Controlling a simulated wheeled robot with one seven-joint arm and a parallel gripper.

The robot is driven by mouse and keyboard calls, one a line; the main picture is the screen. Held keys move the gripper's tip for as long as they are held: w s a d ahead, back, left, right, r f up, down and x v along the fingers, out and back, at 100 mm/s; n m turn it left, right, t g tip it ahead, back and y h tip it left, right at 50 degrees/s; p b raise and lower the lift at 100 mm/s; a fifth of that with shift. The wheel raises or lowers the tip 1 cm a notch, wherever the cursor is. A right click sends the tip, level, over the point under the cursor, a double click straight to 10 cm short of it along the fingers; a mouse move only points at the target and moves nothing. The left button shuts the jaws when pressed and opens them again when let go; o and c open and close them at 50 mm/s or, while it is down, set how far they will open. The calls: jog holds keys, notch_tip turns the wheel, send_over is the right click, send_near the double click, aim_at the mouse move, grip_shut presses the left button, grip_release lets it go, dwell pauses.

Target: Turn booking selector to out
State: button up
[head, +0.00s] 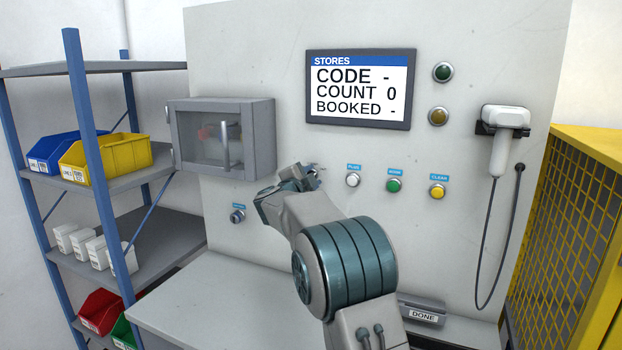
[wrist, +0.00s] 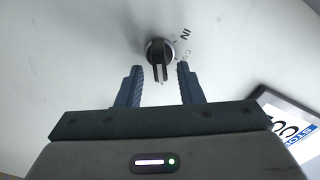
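The booking selector (wrist: 159,52) is a round knob with a black bar handle, seen in the wrist view on the pale panel. Its bar runs nearly up and down in that picture. An "IN" mark (wrist: 185,34) is printed to its upper right, with a smaller, unclear mark below that. My gripper (wrist: 160,68) is open, with one blue-grey finger on each side of the bar's lower end. Gaps show between the fingers and the bar. In the head view my gripper (head: 310,174) is at the panel and mostly hides the selector.
The stores screen (head: 360,89) reads CODE -, COUNT 0, BOOKED -. White (head: 353,180), green (head: 394,185) and yellow (head: 437,191) buttons lie to the right of my gripper. A small cabinet (head: 255,135) juts out at left. Another knob (head: 237,215) sits below it. A scanner (head: 507,120) hangs at right.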

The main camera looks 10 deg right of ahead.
jog(key=shift+a, duration=0.1)
jog(key=b+v, duration=0.2)
jog(key=v, duration=1.1)
jog(key=shift+s+b, duration=0.35)
jog(key=shift+a, duration=0.15)
jog(key=s+a+f+n+g+y+p, duration=0.1)
jog(key=s+f+n+y, duration=0.2)
jog(key=s+n+y, duration=0.35)
jog(key=s+a+f+n+g+y, duration=0.1)
jog(key=s+f+n+g+y, duration=0.15)
jog(key=s+n+y, duration=0.45)
jog(key=s+d+f+n+g+h, duration=0.1)
jog(key=s+d+f+g, duration=0.2)
jog(key=s+f, duration=0.2)
jog(key=s+d+f+n+g+h, duration=0.1)
jog(key=s+f, duration=0.3)
jog(key=s, duration=0.7)
jog(key=s+d+f+n+g+h, duration=0.1)
jog(key=s+d+f+n+g, duration=0.2)
jog(key=s, duration=0.6)
notch_tip(320, 180, down, 3)
jog(key=shift+d+r+g+p, duration=0.2)
jog(key=shift+d+g+p, duration=0.1)
jog(key=shift+d+g, duration=0.55)
jog(key=shift+w+h, duration=0.1)
jog(key=shift+h, duration=0.15)
